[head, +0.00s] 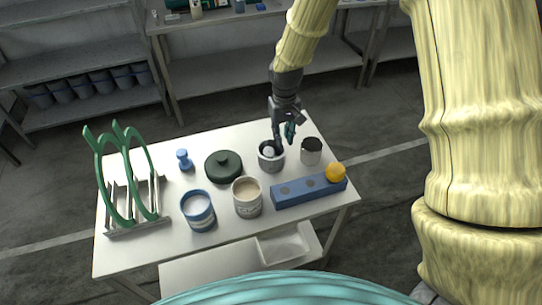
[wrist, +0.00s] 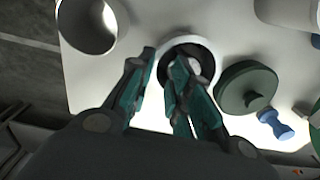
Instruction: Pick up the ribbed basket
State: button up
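A small round grey container (head: 271,158), which I take for the ribbed basket, stands on the white table under my gripper (head: 283,138). Its ribs cannot be made out. A pale round thing shows inside it. In the wrist view its pale rim (wrist: 205,44) and dark inside lie just beyond the fingertips. My gripper (wrist: 162,60) has a clear gap between its fingers. The right finger overlaps the container's opening and the left finger is outside its rim. Whether either finger touches it cannot be told.
A blue-rimmed jar (head: 198,210) and green-ringed rack (head: 132,199) are further left.

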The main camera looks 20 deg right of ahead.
aim_at(269, 165)
jog(key=shift+w+d+f+p, duration=0.15)
jog(key=shift+f+p, duration=0.7)
jog(key=shift+f, duration=0.5)
jog(key=shift+f+p, duration=0.4)
jog(key=shift+f, duration=0.95)
grip_shut()
